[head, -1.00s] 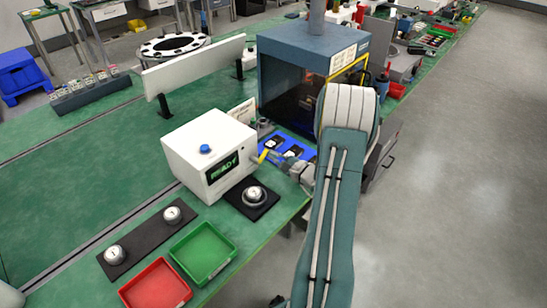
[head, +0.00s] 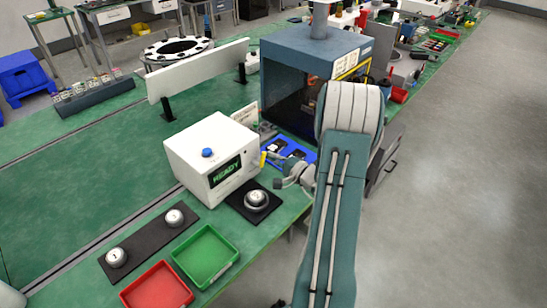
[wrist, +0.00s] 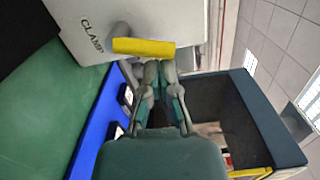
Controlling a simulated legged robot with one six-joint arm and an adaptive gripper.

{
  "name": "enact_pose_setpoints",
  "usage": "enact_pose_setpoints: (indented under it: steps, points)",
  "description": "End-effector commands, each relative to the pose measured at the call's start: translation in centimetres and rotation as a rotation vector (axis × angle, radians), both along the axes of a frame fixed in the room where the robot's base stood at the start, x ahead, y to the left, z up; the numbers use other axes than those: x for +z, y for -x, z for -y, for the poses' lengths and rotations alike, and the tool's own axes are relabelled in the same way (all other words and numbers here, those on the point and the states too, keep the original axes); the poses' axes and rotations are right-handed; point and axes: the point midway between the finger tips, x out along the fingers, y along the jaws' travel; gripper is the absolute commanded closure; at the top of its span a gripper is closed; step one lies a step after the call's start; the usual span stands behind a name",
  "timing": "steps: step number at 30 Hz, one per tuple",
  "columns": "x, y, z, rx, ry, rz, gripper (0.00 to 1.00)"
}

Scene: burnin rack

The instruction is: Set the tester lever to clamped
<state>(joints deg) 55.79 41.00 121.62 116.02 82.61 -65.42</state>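In the wrist view the lever (wrist: 143,47) lies across the picture, on a grey pivot beside printed letters reading "CLAMP", the rest hidden. My gripper (wrist: 160,68) has its fingers drawn together, with nothing seen between them. Its fingertips are right at the lever's lower edge; I cannot tell whether they touch. The gripper (head: 277,162) is small in the head view.
A blue tray (head: 290,151) with dark parts lies behind my gripper, before a dark blue cabinet (head: 290,85). A black pad with a round weight (head: 256,198) is in front of the tester. Green (head: 205,256) and red (head: 158,290) trays lie nearer.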

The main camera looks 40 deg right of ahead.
Motion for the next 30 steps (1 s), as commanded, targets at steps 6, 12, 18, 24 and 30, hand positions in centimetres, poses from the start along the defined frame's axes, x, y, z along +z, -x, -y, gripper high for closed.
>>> enact_pose_setpoints:
  steps: [6, 12, 18, 24, 30]
  points:
    - [0.25, 0.01, -0.38, 0.002, 0.076, 0.006, 1.0]
    - [0.38, 0.02, -0.59, 0.002, 0.074, 0.006, 1.0]
    - [0.45, 0.03, -0.71, 0.001, 0.073, 0.006, 1.0]
    - [0.49, 0.04, -0.76, 0.001, 0.072, 0.006, 1.0]
    - [0.5, 0.04, -0.78, 0.001, 0.072, 0.006, 1.0]
